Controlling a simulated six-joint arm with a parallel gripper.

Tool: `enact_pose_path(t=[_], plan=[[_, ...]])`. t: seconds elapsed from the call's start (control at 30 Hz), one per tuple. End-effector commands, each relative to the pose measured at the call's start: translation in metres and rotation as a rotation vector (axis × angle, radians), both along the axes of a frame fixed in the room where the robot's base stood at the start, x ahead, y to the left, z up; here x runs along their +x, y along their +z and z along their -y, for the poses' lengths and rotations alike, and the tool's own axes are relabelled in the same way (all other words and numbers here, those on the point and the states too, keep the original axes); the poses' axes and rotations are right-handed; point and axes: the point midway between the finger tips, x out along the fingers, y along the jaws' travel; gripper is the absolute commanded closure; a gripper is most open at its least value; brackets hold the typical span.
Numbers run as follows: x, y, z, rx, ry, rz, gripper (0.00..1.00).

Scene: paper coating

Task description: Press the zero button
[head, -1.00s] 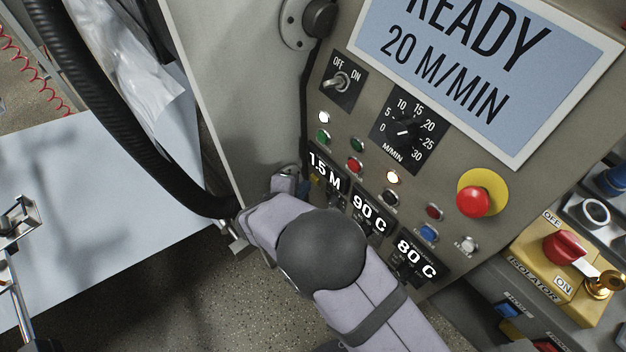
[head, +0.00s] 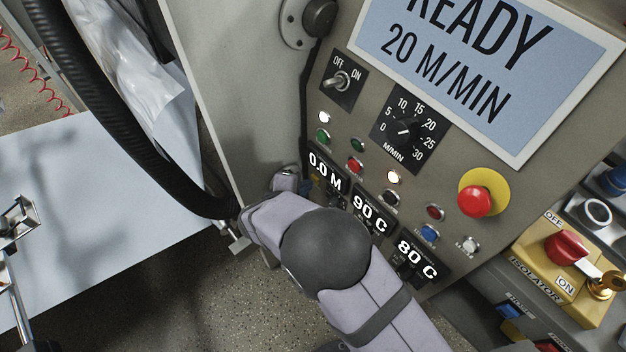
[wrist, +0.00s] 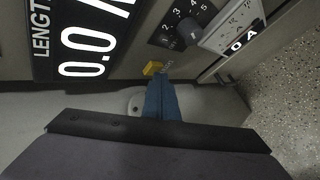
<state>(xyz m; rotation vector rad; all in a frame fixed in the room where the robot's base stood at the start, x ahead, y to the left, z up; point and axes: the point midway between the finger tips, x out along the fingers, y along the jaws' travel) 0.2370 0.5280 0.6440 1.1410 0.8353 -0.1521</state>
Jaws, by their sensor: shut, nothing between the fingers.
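The length display (head: 326,172) reads 0.0 M in the head view. It also shows at the upper left of the wrist view (wrist: 85,40), marked LENGTH. I cannot tell whether the tips touch the yellow part.
The panel carries 90 C (head: 370,212) and 80 C (head: 417,252) displays, a speed knob (head: 407,127) and a toggle switch (head: 341,80). A red emergency button (head: 474,201) and an isolator (head: 566,248) stand at the right. A black hose (head: 100,110) hangs at the left.

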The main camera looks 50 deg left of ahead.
Motion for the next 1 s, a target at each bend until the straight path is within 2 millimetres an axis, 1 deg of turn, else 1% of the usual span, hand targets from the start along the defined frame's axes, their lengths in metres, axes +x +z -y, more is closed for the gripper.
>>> enact_pose_path(t=[0.4,0.8,1.0], plan=[[0.001,0.0,0.0,0.0,-0.002,0.001,1.0],[-0.013,0.0,0.0,0.001,-0.001,0.001,1.0],[-0.015,0.0,0.0,0.001,-0.001,0.001,1.0]])
